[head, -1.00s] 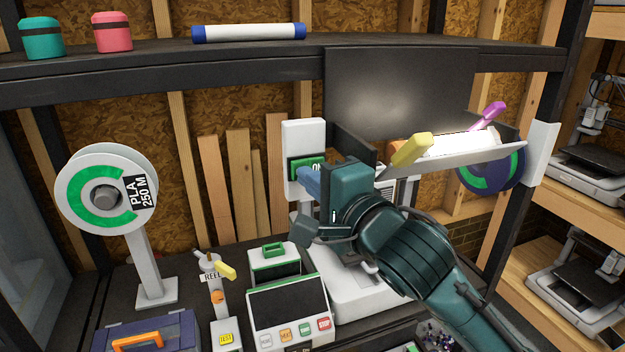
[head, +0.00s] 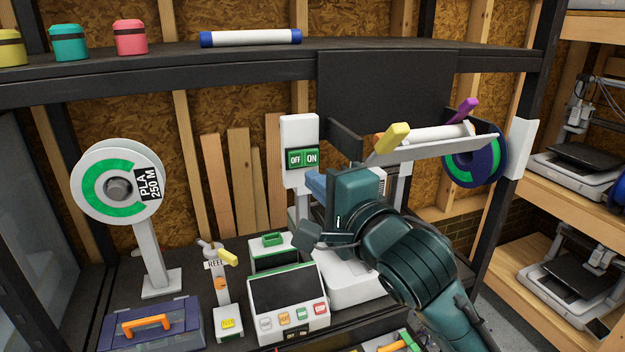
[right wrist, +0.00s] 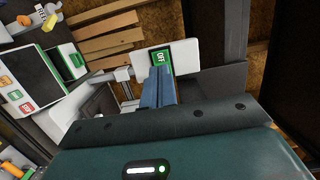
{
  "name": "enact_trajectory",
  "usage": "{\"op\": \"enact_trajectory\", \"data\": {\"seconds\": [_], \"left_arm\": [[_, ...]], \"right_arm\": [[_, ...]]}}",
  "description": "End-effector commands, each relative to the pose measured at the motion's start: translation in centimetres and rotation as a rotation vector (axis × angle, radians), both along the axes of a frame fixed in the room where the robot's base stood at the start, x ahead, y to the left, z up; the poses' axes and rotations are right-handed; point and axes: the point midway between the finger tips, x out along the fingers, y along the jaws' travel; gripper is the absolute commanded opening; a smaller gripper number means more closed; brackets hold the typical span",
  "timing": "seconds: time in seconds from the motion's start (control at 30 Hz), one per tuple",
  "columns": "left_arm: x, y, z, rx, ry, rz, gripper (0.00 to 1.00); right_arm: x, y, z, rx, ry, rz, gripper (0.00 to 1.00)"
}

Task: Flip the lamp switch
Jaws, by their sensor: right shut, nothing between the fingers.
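The lamp switch (head: 303,158) is a green rocker marked OFF and ON on a white upright plate, left of the lamp. It also shows in the right wrist view (right wrist: 161,60), partly covered by my fingers. The lamp tube (head: 438,134) sits in a grey angled holder under the shelf and is unlit. My right gripper (head: 313,182) is shut and empty, its blue fingers just below and right of the switch. The fingers also show in the right wrist view (right wrist: 157,80), pointing at the plate. I cannot tell whether they touch it. My left gripper is not in view.
A white box with a dark screen and several buttons (head: 287,292) stands below the switch. A PLA spool on a stand (head: 117,187) and a blue toolbox (head: 150,322) are at the left. A yellow handle (head: 393,138) stands near the lamp, above my right gripper.

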Motion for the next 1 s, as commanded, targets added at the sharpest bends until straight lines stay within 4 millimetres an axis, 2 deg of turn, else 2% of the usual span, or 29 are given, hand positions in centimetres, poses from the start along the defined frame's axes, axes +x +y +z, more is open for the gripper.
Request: {"op": "enact_trajectory", "data": {"seconds": [0.03, 0.2, 0.4, 0.87, 0.97, 1.0], "left_arm": [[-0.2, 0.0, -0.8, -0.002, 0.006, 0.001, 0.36], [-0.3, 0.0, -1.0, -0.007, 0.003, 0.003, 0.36], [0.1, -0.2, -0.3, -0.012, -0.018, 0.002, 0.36], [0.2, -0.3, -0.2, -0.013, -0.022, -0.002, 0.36], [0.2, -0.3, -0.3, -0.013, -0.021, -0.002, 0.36], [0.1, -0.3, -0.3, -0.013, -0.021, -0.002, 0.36]], "right_arm": [[-1.3, -0.4, -0.5, 0.005, 0.001, 0.002, 0.00], [-4.8, -1.7, -0.3, 0.003, 0.001, 0.002, 0.00], [-7.2, -2.6, -0.3, 0.001, 0.002, 0.000, 0.00], [-7.7, -2.8, -0.3, -0.004, 0.001, -0.001, 0.00], [-7.2, -3.0, -1.6, -0.046, 0.005, -0.010, 0.00], [-6.8, -3.2, -2.8, -0.081, 0.006, -0.015, 0.00]]}}
